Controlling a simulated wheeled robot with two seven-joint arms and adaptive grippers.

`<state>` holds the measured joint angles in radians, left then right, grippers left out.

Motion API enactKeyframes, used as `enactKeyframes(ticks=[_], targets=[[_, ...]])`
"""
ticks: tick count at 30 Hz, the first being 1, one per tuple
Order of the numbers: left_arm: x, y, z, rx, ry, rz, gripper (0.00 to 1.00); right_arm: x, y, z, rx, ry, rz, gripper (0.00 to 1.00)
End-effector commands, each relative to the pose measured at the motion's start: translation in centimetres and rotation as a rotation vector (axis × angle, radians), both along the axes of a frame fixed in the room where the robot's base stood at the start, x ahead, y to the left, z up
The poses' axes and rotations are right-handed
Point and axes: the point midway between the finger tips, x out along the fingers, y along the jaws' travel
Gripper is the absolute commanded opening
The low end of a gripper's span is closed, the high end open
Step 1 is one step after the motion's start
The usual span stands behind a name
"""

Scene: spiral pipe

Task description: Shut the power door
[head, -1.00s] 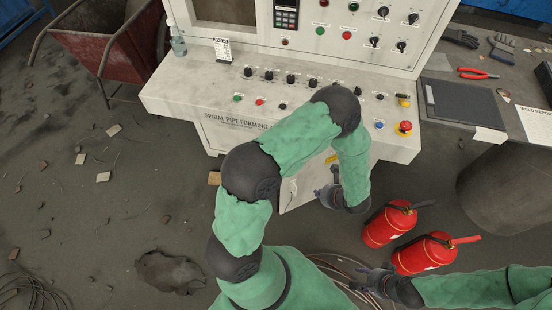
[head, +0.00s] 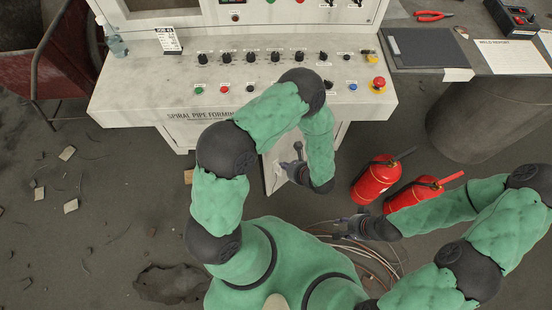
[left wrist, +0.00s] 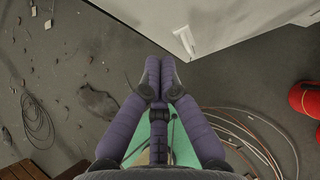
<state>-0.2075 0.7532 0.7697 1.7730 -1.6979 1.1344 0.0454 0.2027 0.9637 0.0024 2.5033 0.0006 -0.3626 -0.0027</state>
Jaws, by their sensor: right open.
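The power door (head: 270,183) is a pale panel below the console, standing out from its front at an angle and partly hidden by my left arm. In the left wrist view the door (left wrist: 205,20) is at the top, with a pale handle (left wrist: 185,40) on its face. My left gripper (head: 295,158) is beside the door, to its right in the head view. In the left wrist view the left gripper (left wrist: 160,72) has its fingertips together with nothing between them, apart from the door. My right gripper (head: 345,225) is open and empty, low over the floor near the cables.
The control console (head: 130,100) stands above the door. Two red fire extinguishers (head: 375,180) stand on the floor to the right, close to my right gripper. Loose cables (head: 375,262) lie on the floor. A dark drum (head: 470,125) is at the right. The left floor has scattered debris.

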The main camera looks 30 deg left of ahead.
Motion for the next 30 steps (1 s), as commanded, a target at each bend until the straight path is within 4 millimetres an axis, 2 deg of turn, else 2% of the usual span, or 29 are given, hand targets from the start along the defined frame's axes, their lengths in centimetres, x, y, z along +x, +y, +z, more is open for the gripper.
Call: enactKeyframes(ticks=[3,9,15,26,30], targets=[[0.4,1.5,-1.8,0.001,0.002,0.005,0.00,0.0,0.0,-0.9,0.000,0.000,0.000,0.42],[1.4,4.0,-1.4,0.000,-0.001,0.004,0.00,0.0,0.0,-1.3,0.000,0.000,0.000,0.42],[1.6,5.0,-1.3,0.000,0.001,0.000,0.00,0.0,0.0,-1.4,0.000,0.000,0.000,0.42],[1.8,5.1,-1.3,0.000,0.000,0.000,0.00,0.0,0.0,-1.5,0.000,0.000,0.000,0.42],[2.4,6.5,-1.4,-0.003,-0.002,0.006,0.00,0.0,0.0,-2.0,0.000,0.000,0.000,0.42]])
